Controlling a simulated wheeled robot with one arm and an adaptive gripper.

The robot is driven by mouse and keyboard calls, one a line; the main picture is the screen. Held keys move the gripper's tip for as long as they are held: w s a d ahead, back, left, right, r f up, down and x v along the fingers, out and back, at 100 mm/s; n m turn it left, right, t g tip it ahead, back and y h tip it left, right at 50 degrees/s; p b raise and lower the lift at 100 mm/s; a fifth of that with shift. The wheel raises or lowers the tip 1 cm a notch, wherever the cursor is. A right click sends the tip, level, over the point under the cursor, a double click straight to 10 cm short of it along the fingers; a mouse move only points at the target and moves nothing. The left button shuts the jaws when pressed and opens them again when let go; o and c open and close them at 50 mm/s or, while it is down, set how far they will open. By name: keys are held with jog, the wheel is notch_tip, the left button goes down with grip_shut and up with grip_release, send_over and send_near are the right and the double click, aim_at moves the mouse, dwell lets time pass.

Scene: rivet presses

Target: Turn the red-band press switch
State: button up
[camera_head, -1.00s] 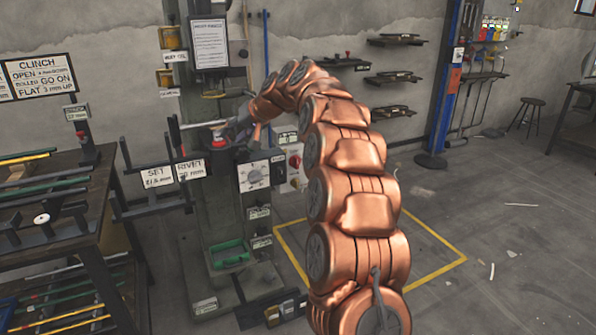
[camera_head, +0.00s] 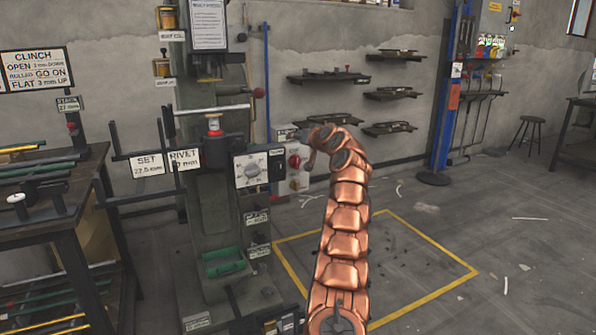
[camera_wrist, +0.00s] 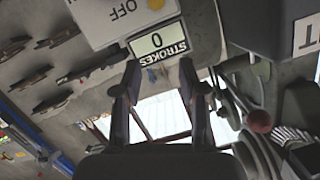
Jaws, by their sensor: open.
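The green-grey press (camera_head: 215,220) stands left of centre in the head view, with a red collar (camera_head: 214,132) under its crossbar. The end of my arm is beside this box, where my gripper is small and hard to make out. In the wrist view my gripper (camera_wrist: 158,67) is open and empty. Its fingertips are near the STROKES counter (camera_wrist: 158,44), which reads 0. A pale panel marked OFF (camera_wrist: 122,14) is beyond it, cut by the top edge.
A rack (camera_head: 50,195) with coloured bars stands at the left. Wall shelves (camera_head: 330,77) and a blue post (camera_head: 450,100) are behind. The floor inside the yellow outline (camera_head: 425,237) is mostly clear.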

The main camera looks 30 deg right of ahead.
aim_at(298, 159)
jog(key=shift+s+d+f+n+t+h+b, duration=0.1)
jog(key=shift+d+f+n+t+h+b, duration=0.3)
jog(key=shift+f+b, duration=1.05)
jog(key=shift+s+d+f+n+t+h+b, duration=0.1)
jog(key=shift+d+f+n+t+b, duration=0.4)
jog(key=shift+f+b, duration=0.95)
jog(key=shift+d+f+n+t+h+b, duration=0.25)
jog(key=shift+f+n+b, duration=0.55)
jog(key=shift+f, duration=1.2)
jog(key=shift+w+d, duration=0.1)
jog(key=shift+w, duration=0.3)
jog(key=shift+w+f, duration=0.1)
jog(key=shift+w, duration=0.8)
jog(key=shift+w+d+r+p, duration=0.1)
jog(key=shift+w+r+p, duration=0.1)
jog(key=shift+w+p, duration=0.4)
jog(key=shift+w+f, duration=0.2)
jog(key=shift+w, duration=0.45)
